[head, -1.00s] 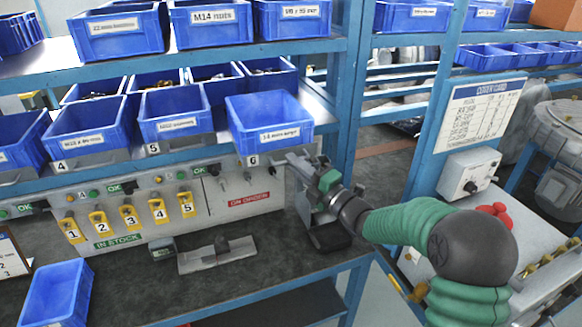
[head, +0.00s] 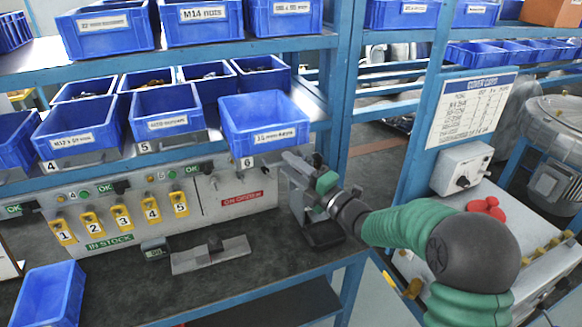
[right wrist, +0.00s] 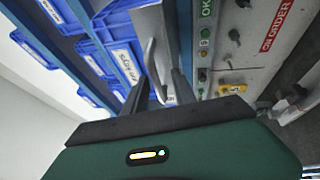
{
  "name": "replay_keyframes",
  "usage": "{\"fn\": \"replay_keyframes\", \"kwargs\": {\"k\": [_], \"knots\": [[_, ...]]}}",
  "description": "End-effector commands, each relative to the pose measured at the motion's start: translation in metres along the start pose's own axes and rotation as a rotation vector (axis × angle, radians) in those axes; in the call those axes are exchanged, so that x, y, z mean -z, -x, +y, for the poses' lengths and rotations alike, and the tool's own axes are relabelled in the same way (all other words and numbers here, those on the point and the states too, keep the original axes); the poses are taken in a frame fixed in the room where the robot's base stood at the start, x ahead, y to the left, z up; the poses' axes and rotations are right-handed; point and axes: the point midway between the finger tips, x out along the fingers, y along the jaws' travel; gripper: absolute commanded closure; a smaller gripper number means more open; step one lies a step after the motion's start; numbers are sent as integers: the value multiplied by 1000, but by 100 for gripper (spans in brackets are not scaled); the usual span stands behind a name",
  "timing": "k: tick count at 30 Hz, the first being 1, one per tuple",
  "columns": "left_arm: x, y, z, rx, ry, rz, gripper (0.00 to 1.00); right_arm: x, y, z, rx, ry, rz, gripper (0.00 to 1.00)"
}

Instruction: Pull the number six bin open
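The number six bin (head: 262,112) is a blue bin at the right end of the middle shelf row. Its front sits lower and nearer than that of bin five beside it. Nothing is seen gripped. My left gripper is not in view.
Bin five (head: 166,112) and bin four (head: 75,130) stand left along the shelf. Below is a panel with yellow numbered tags (head: 121,217) and a red ON ORDER sign (head: 241,198). A blue shelf post (head: 343,95) rises close right of the gripper. A loose blue bin (head: 48,295) sits front left.

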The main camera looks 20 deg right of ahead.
Motion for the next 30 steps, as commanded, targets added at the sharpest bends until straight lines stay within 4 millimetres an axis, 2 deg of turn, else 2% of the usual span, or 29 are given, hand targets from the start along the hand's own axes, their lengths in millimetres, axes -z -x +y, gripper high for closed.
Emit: {"fn": "replay_keyframes", "kwargs": {"k": [5, 8, 21, 25, 30], "knots": [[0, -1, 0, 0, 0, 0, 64, 0, 4, 1, -1, 1, -1, 68], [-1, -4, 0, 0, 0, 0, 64, -1, 18, -1, -1, 1, -3, 68], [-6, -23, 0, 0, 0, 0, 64, -3, 140, -4, 1, -2, -5, 68], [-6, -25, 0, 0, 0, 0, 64, -3, 160, -4, 1, -1, -2, 68], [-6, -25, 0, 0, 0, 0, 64, -2, 168, -3, 1, -2, -1, 68]]}}
